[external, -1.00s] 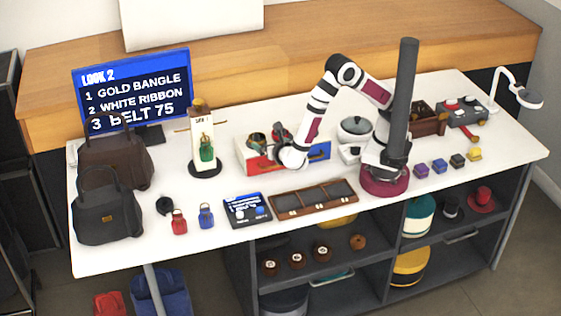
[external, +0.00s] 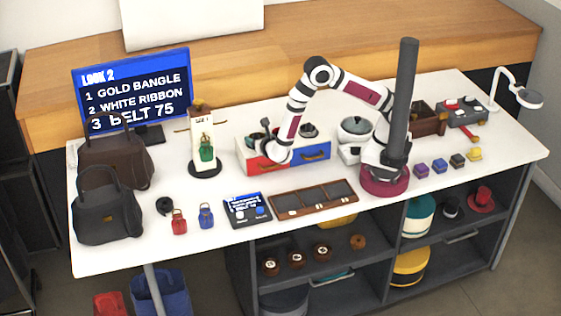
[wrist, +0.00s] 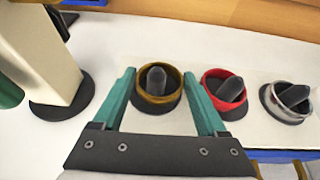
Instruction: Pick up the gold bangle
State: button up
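The gold bangle (wrist: 147,98) sits tilted around a dark grey post on a dark round base in the wrist view. My gripper (wrist: 159,74) has two teal fingers, spread apart, one on each side of the bangle in the picture. Nothing is held between them, and I see no contact with the bangle. In the external view, my wrist hangs over the red and blue drawer box (external: 268,166), and my fingers are too small and covered to make out there.
A red bangle (wrist: 239,101) and a silver bangle (wrist: 268,98) stand on similar posts to the right, the red one close to my right finger. A pale upright stand (wrist: 45,50) on a dark base is at the left. A screen (external: 131,88) lists items.

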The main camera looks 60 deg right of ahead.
jog(key=c, duration=0.8)
